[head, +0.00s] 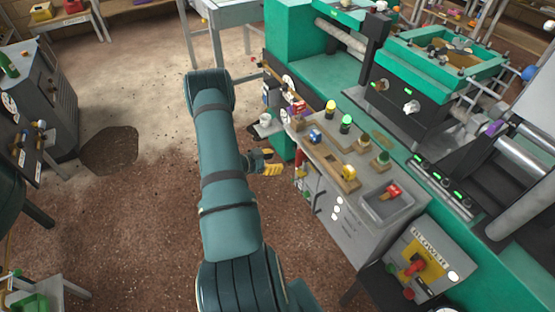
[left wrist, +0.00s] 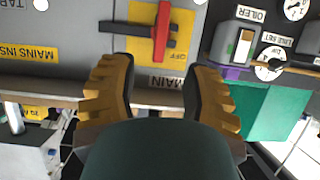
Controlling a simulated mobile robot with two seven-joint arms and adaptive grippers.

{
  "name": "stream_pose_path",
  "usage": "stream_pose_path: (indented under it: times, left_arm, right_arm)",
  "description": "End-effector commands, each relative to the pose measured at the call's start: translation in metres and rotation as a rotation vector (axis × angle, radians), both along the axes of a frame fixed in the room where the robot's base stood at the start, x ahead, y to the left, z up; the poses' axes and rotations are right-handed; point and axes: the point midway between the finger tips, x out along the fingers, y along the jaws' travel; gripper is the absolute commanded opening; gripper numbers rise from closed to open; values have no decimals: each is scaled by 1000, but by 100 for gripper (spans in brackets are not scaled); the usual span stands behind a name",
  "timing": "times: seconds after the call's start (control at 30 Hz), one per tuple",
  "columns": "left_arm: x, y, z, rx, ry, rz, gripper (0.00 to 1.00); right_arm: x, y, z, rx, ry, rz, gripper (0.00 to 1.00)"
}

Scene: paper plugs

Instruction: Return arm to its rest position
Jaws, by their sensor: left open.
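My left arm (head: 222,165) reaches forward from the bottom of the head view. My left gripper (head: 270,163) is beside the front of the grey control cabinet, partly hidden behind the arm. In the left wrist view its two yellow-and-black fingers (left wrist: 160,88) are spread apart with nothing between them. The handle stands along the picture's vertical. I cannot tell whether a finger touches it; a gap seems to show. My right gripper is not in view.
The grey cabinet (head: 345,215) with knobs on top and a green machine (head: 320,80) stand to the right. A BLOWER box (head: 432,265) is at lower right. A dark grey cabinet (head: 50,95) stands at left.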

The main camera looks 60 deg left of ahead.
Motion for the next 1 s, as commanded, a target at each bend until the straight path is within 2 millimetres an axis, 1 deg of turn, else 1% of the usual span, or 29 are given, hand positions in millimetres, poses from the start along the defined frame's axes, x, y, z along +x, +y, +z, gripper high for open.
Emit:
stream_pose_path:
  times: [0.33, 0.37, 0.47, 0.57, 0.6, 0.63, 0.67, 0.7, 0.77, 0.8, 0.87, 0.9, 1.0]
  left_arm:
    - [1, -1, -1, -5, 2, -2, 48]
    - [3, -4, -1, -14, 6, -7, 48]
    - [13, -26, -6, -91, 43, -45, 48]
    - [30, -73, -16, -244, 140, -119, 48]
    - [36, -98, -21, -318, 200, -154, 48]
    - [39, -117, -24, -371, 250, -181, 48]
    - [42, -136, -27, -421, 305, -206, 48]
    - [43, -161, -31, -480, 381, -235, 48]
    - [43, -195, -35, -552, 499, -269, 48]
    - [41, -217, -37, -588, 578, -286, 48]
    - [36, -247, -40, -625, 698, -304, 48]
    - [32, -265, -41, -640, 775, -309, 48]
    - [21, -304, -42, -639, 956, -307, 48]
  right_arm:
    - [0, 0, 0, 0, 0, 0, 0]
    - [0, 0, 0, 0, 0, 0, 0]
    - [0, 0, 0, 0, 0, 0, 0]
    - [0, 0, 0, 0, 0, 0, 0]
    - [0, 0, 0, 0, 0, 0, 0]
    - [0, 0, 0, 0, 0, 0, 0]
    - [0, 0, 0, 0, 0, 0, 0]
    - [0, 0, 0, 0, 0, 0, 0]
    - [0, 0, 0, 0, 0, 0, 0]
    - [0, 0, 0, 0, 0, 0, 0]
    - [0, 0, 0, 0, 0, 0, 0]
    - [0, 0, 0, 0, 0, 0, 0]
    - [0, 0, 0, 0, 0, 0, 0]
